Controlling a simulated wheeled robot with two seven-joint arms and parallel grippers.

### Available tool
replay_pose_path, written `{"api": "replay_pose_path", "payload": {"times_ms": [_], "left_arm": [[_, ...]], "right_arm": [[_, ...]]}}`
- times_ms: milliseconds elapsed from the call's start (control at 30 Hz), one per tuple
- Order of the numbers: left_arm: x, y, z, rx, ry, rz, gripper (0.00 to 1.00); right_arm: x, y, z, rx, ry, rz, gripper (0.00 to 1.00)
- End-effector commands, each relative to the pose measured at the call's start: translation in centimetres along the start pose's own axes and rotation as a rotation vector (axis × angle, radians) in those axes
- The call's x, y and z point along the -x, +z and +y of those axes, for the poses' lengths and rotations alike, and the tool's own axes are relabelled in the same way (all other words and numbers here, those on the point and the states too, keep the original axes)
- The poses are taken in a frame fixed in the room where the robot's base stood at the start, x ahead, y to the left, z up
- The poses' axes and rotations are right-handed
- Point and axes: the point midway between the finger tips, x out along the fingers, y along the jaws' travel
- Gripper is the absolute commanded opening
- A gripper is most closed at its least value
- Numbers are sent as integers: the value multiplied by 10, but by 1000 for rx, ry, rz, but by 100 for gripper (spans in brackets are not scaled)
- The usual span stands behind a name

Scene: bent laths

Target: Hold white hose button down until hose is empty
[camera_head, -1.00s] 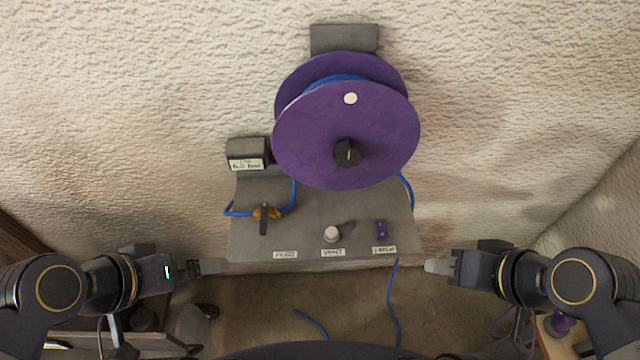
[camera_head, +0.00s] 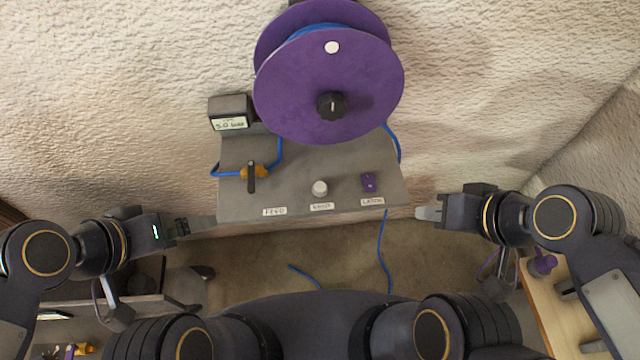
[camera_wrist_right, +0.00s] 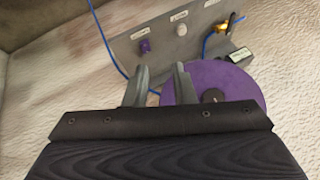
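The white button (camera_head: 320,188) stands on the front of a grey panel (camera_head: 298,160), between the FEED and LATCH labels; its own label is hard to read. It also shows in the right wrist view (camera_wrist_right: 181,16). A blue hose (camera_head: 384,245) hangs below the panel, and more blue shows on the purple reel (camera_head: 330,90). My right gripper (camera_head: 430,213) is off the panel's right front corner, apart from the button. In the wrist view its two fingers (camera_wrist_right: 160,85) are spread and empty. My left gripper (camera_head: 205,224) is by the left front corner; its finger gap cannot be seen.
An orange valve with a black handle (camera_head: 251,177) sits on the panel's left, a purple latch (camera_head: 368,182) on its right. A small display (camera_head: 230,123) seems to read 5.0 bar. A wooden table (camera_head: 565,320) stands at lower right. Space before the button is clear.

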Motion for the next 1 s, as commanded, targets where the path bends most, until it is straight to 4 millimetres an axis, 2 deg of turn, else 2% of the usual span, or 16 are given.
{"api": "replay_pose_path", "payload": {"times_ms": [33,167,1000], "left_arm": [[0,0,0,0,0,0,100],[0,0,0,0,0,0,100],[0,0,0,0,0,0,100]], "right_arm": [[0,0,0,0,0,0,17],[0,0,0,0,0,0,0],[0,0,0,0,0,0,0]]}}
